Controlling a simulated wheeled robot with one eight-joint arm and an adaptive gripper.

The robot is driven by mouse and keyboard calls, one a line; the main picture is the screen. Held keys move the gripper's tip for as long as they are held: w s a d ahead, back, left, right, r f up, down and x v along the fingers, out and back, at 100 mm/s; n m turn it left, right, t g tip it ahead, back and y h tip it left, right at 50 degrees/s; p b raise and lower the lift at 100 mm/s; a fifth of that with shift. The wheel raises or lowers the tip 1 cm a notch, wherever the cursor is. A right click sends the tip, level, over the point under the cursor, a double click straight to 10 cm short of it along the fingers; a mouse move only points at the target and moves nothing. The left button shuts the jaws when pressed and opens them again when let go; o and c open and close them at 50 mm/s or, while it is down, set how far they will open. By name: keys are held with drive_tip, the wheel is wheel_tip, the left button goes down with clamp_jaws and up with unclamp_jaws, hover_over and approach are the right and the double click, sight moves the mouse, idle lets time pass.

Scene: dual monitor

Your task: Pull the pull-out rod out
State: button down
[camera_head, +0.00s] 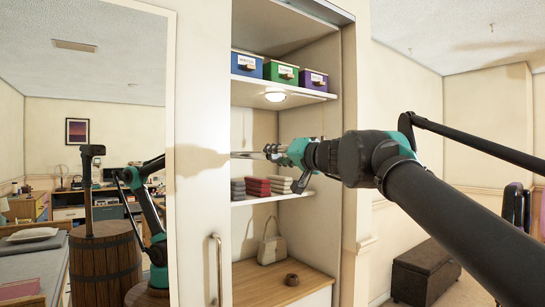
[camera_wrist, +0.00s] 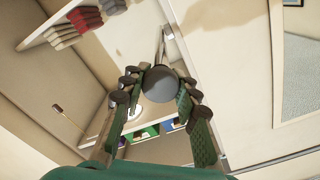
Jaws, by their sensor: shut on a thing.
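The pull-out rod (camera_head: 246,154) is a thin, pale metal bar at mid-height in the open closet, level with the gap between two shelves. In the wrist view its dark grey round end knob (camera_wrist: 161,82) sits between my fingers, with the thin shaft (camera_wrist: 163,46) running away behind it. My gripper (camera_head: 272,151) reaches in from the right and is shut on the rod's end. Its green-padded fingers stand on both sides of the knob in the wrist view (camera_wrist: 158,88). The rod's far end is hard to make out.
The upper shelf (camera_head: 305,92) holds blue, green and purple boxes, with a round lamp (camera_head: 275,97) beneath. The lower shelf holds folded stacks (camera_head: 257,186). A bag (camera_head: 272,244) stands below. A white door (camera_head: 199,200) with a handle and a mirror (camera_head: 100,110) are left.

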drive_tip(key=c, duration=1.4)
unclamp_jaws()
drive_tip(key=shift+o, duration=0.2)
drive_tip(key=v, duration=1.2)
